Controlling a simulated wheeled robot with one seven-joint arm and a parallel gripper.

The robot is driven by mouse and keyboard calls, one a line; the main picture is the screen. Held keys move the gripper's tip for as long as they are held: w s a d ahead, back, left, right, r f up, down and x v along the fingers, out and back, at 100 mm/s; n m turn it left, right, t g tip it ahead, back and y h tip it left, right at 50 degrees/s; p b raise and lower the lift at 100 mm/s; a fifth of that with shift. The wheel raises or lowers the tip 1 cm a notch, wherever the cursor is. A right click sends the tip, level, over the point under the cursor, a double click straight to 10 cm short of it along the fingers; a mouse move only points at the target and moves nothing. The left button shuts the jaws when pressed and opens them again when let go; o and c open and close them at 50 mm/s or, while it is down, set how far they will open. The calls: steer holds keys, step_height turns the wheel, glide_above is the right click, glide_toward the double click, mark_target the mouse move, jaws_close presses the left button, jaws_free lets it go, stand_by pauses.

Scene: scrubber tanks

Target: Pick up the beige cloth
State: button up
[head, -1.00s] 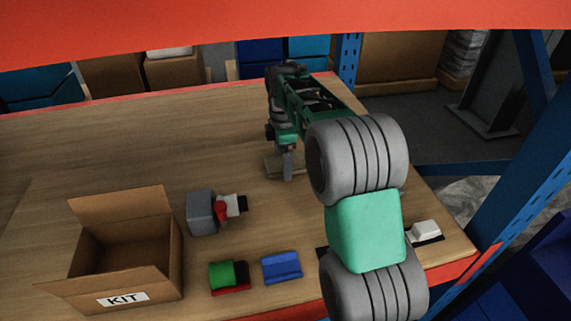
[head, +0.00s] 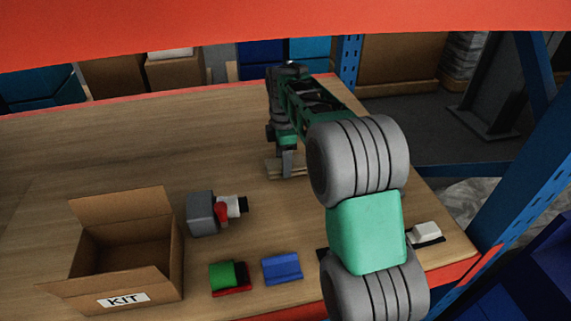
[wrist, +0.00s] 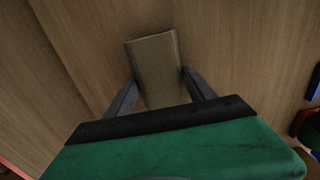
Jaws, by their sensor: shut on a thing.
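The beige cloth (wrist: 155,62) is a flat, folded-looking strip, seen in the wrist view between the two dark fingers. My gripper (wrist: 158,84) is shut on it, one finger against each side. In the head view, my gripper (head: 286,172) points down at the tabletop, and a bit of the beige cloth (head: 272,168) shows around the fingers. The cloth is close to the wood; I cannot tell whether it touches the table. Its near end is hidden by my gripper body in the wrist view.
An open cardboard box marked KIT (head: 124,265) stands at the left. A grey and red part (head: 202,213), a green and red block (head: 228,277) and a blue block (head: 282,268) lie nearby. A white block (head: 426,232) is at the right. The far left tabletop is clear.

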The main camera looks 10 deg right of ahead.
steer(key=shift+r, duration=0.1)
steer(key=shift+r, duration=0.2)
step_height(320, 180, up, 3)
steer(key=shift+f+b, duration=0.2)
steer(key=shift+b, duration=0.2)
steer(key=s+d+r+b, duration=0.2)
steer(key=s+d+r, duration=0.4)
steer(key=s+r, duration=0.4)
steer(key=s, duration=0.2)
steer(key=shift+s+d+b, duration=0.2)
steer(key=shift+s+b, duration=0.1)
steer(key=shift+b, duration=0.05)
steer(key=o, duration=0.8)
steer(key=shift+f, duration=0.1)
steer(key=c, duration=0.7)
steer(key=shift+o, duration=0.2)
